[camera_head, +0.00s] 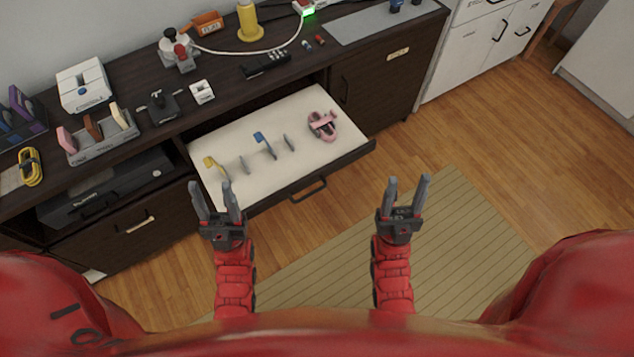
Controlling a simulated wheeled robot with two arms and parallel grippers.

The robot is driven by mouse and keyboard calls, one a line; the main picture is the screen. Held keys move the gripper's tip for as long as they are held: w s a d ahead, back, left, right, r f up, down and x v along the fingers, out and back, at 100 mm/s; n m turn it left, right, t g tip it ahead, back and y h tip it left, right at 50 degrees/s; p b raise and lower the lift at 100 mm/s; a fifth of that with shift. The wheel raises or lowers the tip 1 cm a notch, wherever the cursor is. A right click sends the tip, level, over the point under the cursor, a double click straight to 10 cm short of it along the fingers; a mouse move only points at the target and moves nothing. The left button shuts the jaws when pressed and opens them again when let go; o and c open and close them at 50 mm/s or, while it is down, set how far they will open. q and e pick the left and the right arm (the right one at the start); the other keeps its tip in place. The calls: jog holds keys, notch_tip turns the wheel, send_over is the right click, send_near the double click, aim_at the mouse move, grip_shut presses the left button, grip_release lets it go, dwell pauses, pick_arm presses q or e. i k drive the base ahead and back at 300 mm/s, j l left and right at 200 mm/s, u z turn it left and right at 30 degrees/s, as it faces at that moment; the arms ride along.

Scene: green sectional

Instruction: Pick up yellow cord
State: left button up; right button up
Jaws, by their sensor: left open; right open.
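A coiled yellow cord (31,168) lies on the dark cabinet top at the far left. My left gripper (213,185) is open and empty, at the front left corner of the pulled-out drawer, well to the right of the cord. My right gripper (407,183) is open and empty, in front of the drawer's right side, above the floor and mat. Both grippers point away from me, toward the cabinet.
The open drawer (290,110) holds several small yellow, blue and grey items and a pink item (322,125). Near the cord stand a grey holder (103,150) with coloured pieces and a purple-blue rack (22,112). A white box (84,86) stands behind.

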aim_at(34, 164)
jog(key=j, duration=1.05)
jog(key=k+j+z, duration=0.1)
jog(key=j, duration=1)
